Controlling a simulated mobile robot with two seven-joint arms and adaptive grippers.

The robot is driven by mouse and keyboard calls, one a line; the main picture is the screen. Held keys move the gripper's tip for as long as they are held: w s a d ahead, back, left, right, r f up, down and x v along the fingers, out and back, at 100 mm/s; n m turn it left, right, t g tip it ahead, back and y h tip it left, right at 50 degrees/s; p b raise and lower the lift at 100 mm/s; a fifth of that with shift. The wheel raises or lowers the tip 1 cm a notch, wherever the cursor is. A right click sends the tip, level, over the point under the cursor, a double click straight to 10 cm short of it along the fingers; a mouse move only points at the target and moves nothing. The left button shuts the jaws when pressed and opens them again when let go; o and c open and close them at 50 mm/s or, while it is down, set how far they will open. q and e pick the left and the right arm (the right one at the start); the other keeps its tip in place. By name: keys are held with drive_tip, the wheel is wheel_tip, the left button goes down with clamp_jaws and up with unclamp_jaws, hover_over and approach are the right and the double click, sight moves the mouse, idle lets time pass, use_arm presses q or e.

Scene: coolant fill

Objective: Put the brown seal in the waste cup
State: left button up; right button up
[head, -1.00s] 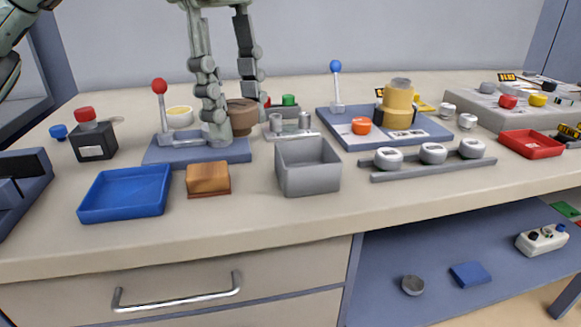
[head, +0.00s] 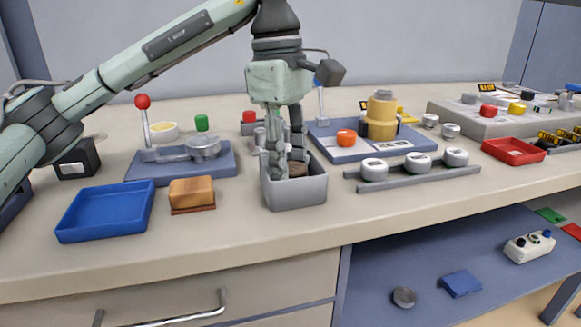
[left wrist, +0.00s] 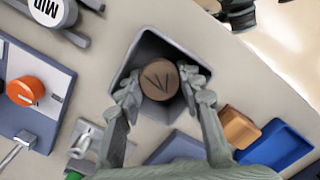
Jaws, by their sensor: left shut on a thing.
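The brown seal (head: 299,169) is a round brown disc with a dark mark on its top in the left wrist view (left wrist: 160,81). My left gripper (head: 287,166) is shut on it, with one finger on each side (left wrist: 162,86). The grey square open box (head: 297,196), which appears to be the waste cup, is under the gripper. The seal is at the box's mouth, within its rim (left wrist: 149,42). The front wall hides part of the fingers and seal; whether the seal touches the floor cannot be told. My right gripper is not in view.
A wooden block (head: 192,193) and a blue tray (head: 106,212) stand left of the box. Behind are a blue press stand (head: 180,162) with a red-knobbed lever and a blue base with a yellow cylinder (head: 381,116). A rack with white caps (head: 417,168) is at the right.

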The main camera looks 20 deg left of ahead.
use_arm(q)
drive_tip(key=shift+f, duration=0.3)
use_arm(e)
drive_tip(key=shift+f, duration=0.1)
use_arm(q)
drive_tip(key=o, duration=0.6)
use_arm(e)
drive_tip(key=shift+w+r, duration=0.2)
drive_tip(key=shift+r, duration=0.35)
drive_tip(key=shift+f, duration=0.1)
use_arm(q)
drive_tip(key=shift+r, duration=0.15)
wheel_tip(320, 180, up, 2)
drive_tip(key=shift+w+a+r, duration=0.1)
drive_tip(key=r, duration=0.4)
drive_tip(key=shift+a, duration=0.25)
drive_tip(key=shift+w+a+r+p, duration=0.1)
drive_tip(key=shift+r+p, duration=0.2)
drive_tip(key=shift+r, duration=0.65)
drive_tip(key=shift+s+a+r+p, duration=0.15)
drive_tip(key=shift+r+p, duration=0.15)
drive_tip(key=shift+r, duration=0.7)
drive_tip(key=shift+w+a+r+p, duration=0.15)
drive_tip(key=shift+r+p, duration=0.15)
drive_tip(key=shift+r, duration=0.65)
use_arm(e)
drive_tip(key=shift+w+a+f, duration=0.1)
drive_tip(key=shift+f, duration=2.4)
